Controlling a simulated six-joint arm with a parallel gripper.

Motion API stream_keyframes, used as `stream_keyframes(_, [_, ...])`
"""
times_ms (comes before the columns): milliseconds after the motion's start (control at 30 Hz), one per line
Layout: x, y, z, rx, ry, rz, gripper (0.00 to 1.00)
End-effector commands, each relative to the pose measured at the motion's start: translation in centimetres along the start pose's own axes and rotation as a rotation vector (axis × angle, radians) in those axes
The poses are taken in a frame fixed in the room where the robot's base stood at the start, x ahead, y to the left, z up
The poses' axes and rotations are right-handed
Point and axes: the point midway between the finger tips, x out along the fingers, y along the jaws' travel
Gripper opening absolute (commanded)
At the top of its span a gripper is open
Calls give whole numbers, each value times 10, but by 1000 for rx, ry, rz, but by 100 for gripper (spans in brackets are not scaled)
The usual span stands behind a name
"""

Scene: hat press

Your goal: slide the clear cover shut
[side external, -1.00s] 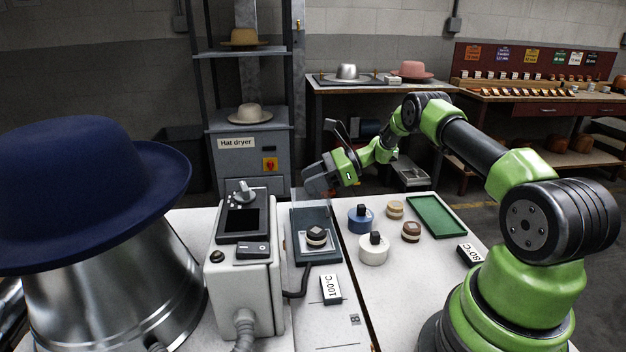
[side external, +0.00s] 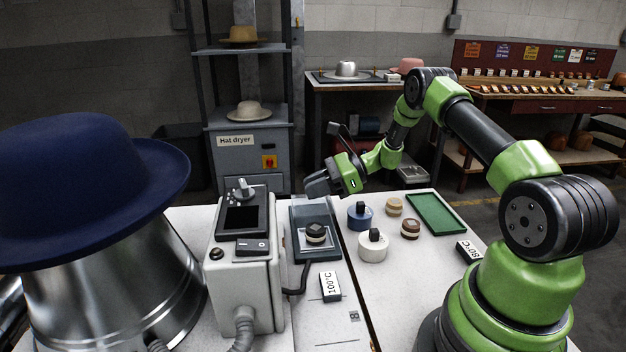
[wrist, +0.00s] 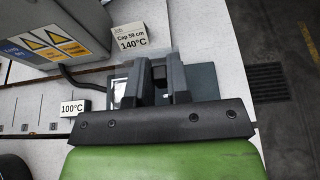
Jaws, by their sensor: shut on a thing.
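The clear cover (side external: 312,212) is a faint see-through sheet at the far end of the dark blue-grey tray (side external: 299,252). A small dark and cream puck (side external: 316,235) sits on a pale square plate in the tray, with its near side uncovered. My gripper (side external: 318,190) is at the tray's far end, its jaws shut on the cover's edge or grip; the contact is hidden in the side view. In the wrist view my gripper's two dark fingers (wrist: 162,78) close around a narrow piece above the tray, hiding part of it.
A white control box (side external: 243,285) stands close left of the tray. Blue (side external: 360,217) and white (side external: 373,248) knobbed discs, small pucks and a green tray (side external: 435,213) lie to the right. A 100°C block (side external: 330,286) sits in front. A large blue hat (side external: 85,190) fills the left.

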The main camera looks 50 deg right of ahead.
Motion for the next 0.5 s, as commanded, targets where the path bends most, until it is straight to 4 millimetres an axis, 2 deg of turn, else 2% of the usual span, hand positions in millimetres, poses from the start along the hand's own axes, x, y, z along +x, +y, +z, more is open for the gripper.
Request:
stream_keyframes(233, [0,36,0,3,3,3,0])
stream_keyframes(500, [0,50,0,0,6,5,0])
